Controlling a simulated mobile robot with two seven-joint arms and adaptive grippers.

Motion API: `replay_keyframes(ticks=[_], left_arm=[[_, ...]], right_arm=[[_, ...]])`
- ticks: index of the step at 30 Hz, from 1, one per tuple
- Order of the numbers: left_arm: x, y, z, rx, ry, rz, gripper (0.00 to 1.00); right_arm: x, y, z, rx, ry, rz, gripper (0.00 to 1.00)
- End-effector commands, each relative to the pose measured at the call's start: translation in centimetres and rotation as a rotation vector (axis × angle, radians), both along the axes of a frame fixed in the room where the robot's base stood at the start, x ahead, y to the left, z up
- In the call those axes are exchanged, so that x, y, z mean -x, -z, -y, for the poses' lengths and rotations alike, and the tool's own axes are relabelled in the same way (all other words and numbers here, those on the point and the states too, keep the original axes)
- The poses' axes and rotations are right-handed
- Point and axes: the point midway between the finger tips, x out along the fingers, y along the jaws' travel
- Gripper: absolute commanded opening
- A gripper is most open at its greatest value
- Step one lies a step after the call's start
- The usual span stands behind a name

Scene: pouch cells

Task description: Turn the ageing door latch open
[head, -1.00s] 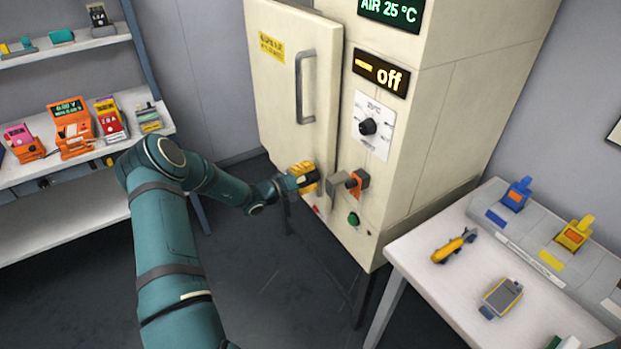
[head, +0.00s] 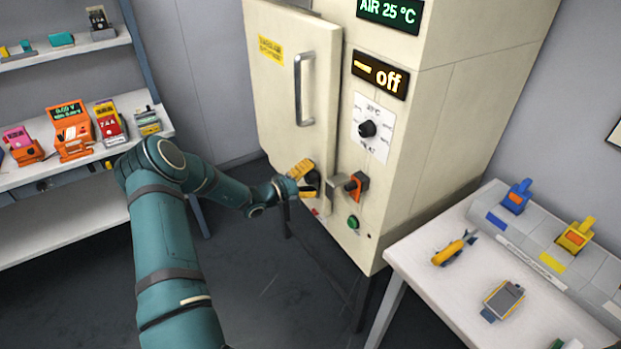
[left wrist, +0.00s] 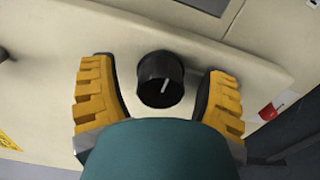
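The ageing cabinet's cream door (head: 275,95) has a long grey handle. The latch is a round black knob (left wrist: 160,78) low on the door, with a short white mark pointing up and slightly right in the left wrist view. It also shows in the head view (head: 314,179), partly hidden by a finger. My left gripper (head: 303,181) is open, with one yellow finger on each side of the knob. In the left wrist view, gaps show between the knob and both fingers of the gripper (left wrist: 160,92). My right gripper is not in view.
Beside the door are an orange-and-black switch (head: 356,186), a green button (head: 353,222) and a dial (head: 367,128). The display (head: 380,74) reads off. A white table (head: 420,275) stands at right, a shelf (head: 70,176) with devices at left.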

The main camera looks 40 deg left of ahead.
Motion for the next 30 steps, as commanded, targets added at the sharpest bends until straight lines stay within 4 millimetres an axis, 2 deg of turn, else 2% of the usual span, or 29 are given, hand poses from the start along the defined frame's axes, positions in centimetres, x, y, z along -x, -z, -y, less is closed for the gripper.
replay_keyframes(ticks=[8,11,24,30], left_arm=[[0.5,0.1,-0.4,0.0,-0.003,-0.003,0.75],[1.7,0.1,-0.9,0.0,-0.005,-0.004,0.75],[9.3,0.0,-4.0,-0.001,-0.003,-0.001,0.75],[10.9,0.0,-4.6,0.0,-0.001,-0.001,0.75]], right_arm=[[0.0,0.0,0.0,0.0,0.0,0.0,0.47],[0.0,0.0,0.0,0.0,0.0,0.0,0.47],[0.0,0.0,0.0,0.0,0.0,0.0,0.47],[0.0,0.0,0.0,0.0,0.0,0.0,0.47]])
